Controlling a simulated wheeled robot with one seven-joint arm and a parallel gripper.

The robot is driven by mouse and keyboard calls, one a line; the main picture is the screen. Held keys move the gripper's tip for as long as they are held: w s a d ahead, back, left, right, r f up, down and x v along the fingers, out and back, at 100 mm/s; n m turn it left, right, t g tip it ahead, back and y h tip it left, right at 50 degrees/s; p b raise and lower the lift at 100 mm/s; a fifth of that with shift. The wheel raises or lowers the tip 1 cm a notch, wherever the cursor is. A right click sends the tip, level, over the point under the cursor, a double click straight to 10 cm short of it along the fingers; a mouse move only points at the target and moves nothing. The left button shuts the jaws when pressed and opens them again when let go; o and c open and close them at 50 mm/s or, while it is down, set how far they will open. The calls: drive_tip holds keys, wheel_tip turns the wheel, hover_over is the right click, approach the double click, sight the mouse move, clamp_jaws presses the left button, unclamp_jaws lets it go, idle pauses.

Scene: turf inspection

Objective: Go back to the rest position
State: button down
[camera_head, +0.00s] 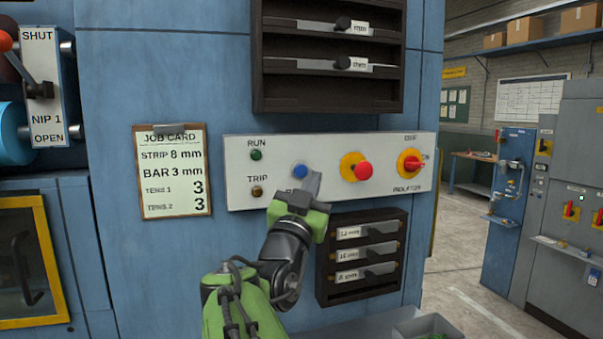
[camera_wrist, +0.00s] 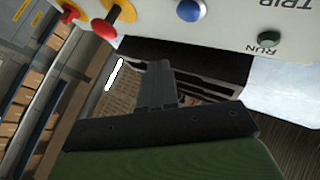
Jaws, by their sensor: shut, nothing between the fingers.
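My gripper (camera_head: 312,186) is in front of the white control panel (camera_head: 230,172), just below and right of the blue button (camera_head: 299,171), and hides part of the label under it. Its fingers are together with nothing between them. I cannot tell whether the fingertips touch the panel. In the wrist view the shut fingers (camera_wrist: 154,84) point toward the panel's edge, with the blue button (camera_wrist: 190,10) beyond them. My green and dark arm reaches up from the bottom middle of the head view.
The panel also carries a green RUN lamp (camera_head: 256,155), an amber TRIP lamp (camera_head: 257,191), a red button (camera_head: 363,171) and a red isolator switch (camera_head: 413,163). A dark rack (camera_head: 326,290) sits below right. A job card (camera_head: 172,215) hangs left. Floor (camera_head: 460,270) is open at right.

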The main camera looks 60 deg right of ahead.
drive_tip(key=shift+w, duration=0.1)
idle(0.4)
drive_tip(key=w+a+f+n+t+y, duration=0.45)
drive_tip(key=a+f+y, duration=0.25)
drive_tip(key=a+f, duration=0.25)
drive_tip(key=w+a+f+n+t+y, duration=0.3)
drive_tip(key=w+a+f+n+y, duration=0.15)
drive_tip(key=a+f+y, duration=0.55)
drive_tip(key=s+a+f+n+g+y, duration=0.2)
drive_tip(key=s+a+f+n, duration=0.3)
drive_tip(key=a, duration=0.5)
drive_tip(key=s+a+f+n+g+y, duration=0.2)
drive_tip(key=s+a+f+n+y, duration=0.2)
drive_tip(key=a, duration=0.5)
wheel_tip(320, 180, down, 3)
drive_tip(key=shift+s+a+r+n+g, duration=0.1)
drive_tip(key=shift+s+a+n+g, duration=0.3)
drive_tip(key=shift+s+n, duration=0.55)
drive_tip(key=shift+s+m, duration=0.25)
